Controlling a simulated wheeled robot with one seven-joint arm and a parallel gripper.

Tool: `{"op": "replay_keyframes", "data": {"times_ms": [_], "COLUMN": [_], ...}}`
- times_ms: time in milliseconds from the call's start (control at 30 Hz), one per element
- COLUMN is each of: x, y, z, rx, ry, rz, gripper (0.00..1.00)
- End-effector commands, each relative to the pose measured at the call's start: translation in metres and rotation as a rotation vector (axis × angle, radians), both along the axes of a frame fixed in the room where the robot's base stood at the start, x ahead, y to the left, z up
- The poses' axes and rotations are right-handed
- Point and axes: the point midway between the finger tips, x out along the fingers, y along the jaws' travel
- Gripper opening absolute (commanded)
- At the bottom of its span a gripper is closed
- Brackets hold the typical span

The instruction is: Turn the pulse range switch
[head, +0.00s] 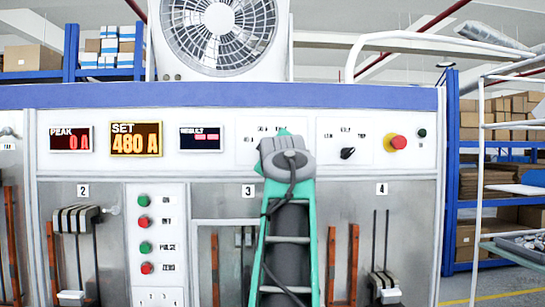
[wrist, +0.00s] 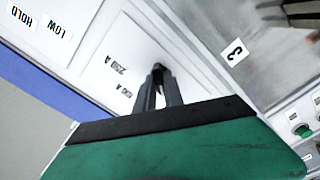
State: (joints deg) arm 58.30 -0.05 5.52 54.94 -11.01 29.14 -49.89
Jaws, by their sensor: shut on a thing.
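The pulse range switch is a small black knob (wrist: 158,68) on the white panel, with printed ampere labels beside it in the wrist view. My gripper (wrist: 160,86) reaches the panel there, its two narrow dark fingers shut on the knob. The fingers cover much of the knob, so its exact pointing direction cannot be read. In the head view my green and grey arm stands in front of the switch and hides both it and my fingertips; only parts of its labels show above.
Right of my arm are another black selector (head: 347,153) and a red emergency button (head: 398,142) on a yellow base. To the left are the lit SET display (head: 136,139) and a column of green and red buttons (head: 144,222). A fan (head: 219,35) stands on top.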

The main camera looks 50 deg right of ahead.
Motion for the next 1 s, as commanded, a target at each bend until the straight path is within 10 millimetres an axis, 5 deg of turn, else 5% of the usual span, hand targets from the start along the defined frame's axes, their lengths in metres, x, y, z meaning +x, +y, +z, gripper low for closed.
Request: {"op": "replay_keyframes", "data": {"times_ms": [733, 767, 1000], "x": [0.0000, 0.0000, -0.0003], "y": [0.0004, 0.0004, 0.0000], "z": [0.0004, 0.0004, 0.0002], "rx": [-0.066, -0.066, -0.065], "ry": [0.074, 0.074, 0.073], "rz": [0.001, 0.001, -0.001], "gripper": [0.00, 0.14, 0.34]}}
